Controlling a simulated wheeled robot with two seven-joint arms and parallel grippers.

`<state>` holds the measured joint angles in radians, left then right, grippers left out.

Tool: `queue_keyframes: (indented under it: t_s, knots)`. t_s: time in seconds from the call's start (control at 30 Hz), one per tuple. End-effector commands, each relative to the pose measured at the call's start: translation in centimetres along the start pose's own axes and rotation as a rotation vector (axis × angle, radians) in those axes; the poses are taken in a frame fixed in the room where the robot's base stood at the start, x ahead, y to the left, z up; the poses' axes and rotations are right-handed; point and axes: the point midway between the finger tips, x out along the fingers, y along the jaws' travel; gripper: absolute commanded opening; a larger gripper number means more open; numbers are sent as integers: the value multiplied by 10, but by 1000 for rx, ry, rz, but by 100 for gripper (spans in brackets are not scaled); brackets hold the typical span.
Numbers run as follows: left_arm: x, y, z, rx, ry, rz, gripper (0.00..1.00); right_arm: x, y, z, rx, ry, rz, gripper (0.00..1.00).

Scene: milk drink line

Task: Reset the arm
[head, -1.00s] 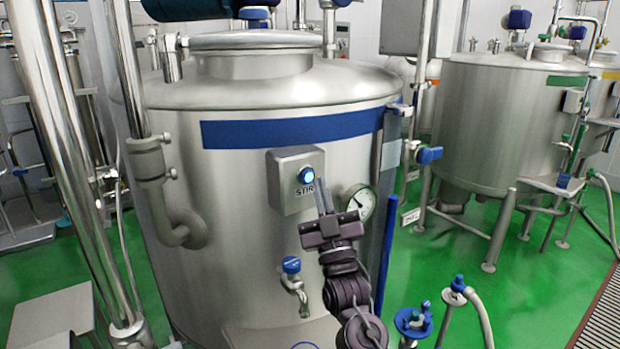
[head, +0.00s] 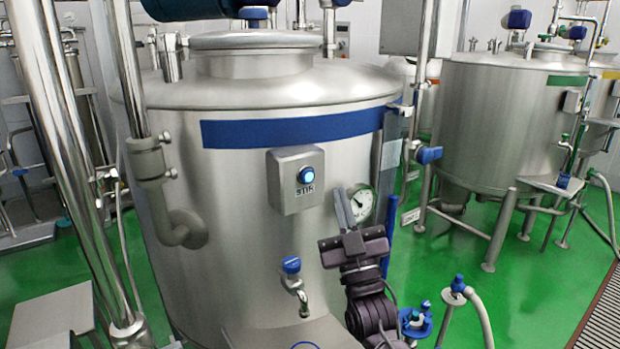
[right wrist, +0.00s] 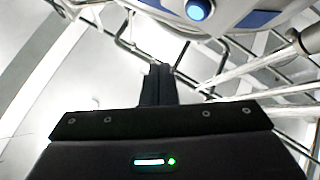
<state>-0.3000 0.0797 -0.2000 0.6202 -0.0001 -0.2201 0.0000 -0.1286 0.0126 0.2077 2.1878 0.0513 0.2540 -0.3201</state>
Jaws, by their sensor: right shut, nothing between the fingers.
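My right gripper (head: 344,208) is shut and empty. It stands in front of the steel tank (head: 235,185), below and to the right of the STIR button box (head: 297,180), with its fingertips left of the round gauge (head: 362,204). The box's button (head: 307,174) glows blue, and no finger touches it. In the right wrist view the closed fingers (right wrist: 158,75) point up the picture, and the lit button (right wrist: 199,9) shows at the top. My left gripper is not in view.
A blue-handled tap (head: 291,265) sticks out of the tank left of my right arm. A blue upright bar (head: 391,232) and blue valves (head: 414,322) stand to the right. Steel pipes (head: 75,165) rise at the left. Green floor (head: 530,290) lies open at the right.

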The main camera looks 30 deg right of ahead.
Motion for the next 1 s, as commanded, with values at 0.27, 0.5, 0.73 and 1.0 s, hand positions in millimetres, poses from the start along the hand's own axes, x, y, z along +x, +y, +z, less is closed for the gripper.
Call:
queue_keyframes:
  t_s: [0.27, 0.5, 0.73, 1.0]
  knots:
    - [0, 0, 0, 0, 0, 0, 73, 0, 0, 0, 0, 0, 0, 0]
    - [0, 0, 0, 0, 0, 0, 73, -15, -26, 25, 40, -171, -100, 0]
    - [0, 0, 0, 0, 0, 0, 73, -103, -96, 85, 131, -716, -375, 0]
    - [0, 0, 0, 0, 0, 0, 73, -248, -132, 101, 145, -1325, -616, 0]
